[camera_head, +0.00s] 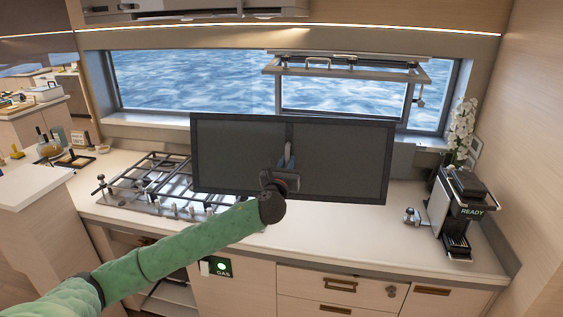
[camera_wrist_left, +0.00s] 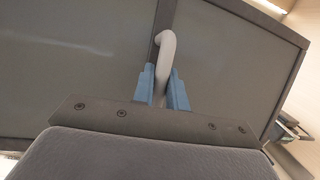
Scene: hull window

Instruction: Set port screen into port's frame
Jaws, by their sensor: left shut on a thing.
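The port screen (camera_head: 340,160) is a wide dark-framed panel of grey mesh with a bar down its middle. My left gripper (camera_head: 287,162) is shut on the screen's pale hook-shaped handle (camera_wrist_left: 164,62), with a blue finger on each side of it. The screen is held up above the counter, roughly level, in front of the lower part of the window. The port's frame (camera_head: 345,113) is the opening at the right of the window, under a raised hinged sash (camera_head: 345,67). My right gripper is not in view.
A gas hob (camera_head: 150,185) lies on the counter left of the screen. A coffee machine (camera_head: 460,210) with a "READY" sign and white flowers (camera_head: 462,130) stand at the right. The counter (camera_head: 330,225) is clear below the screen.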

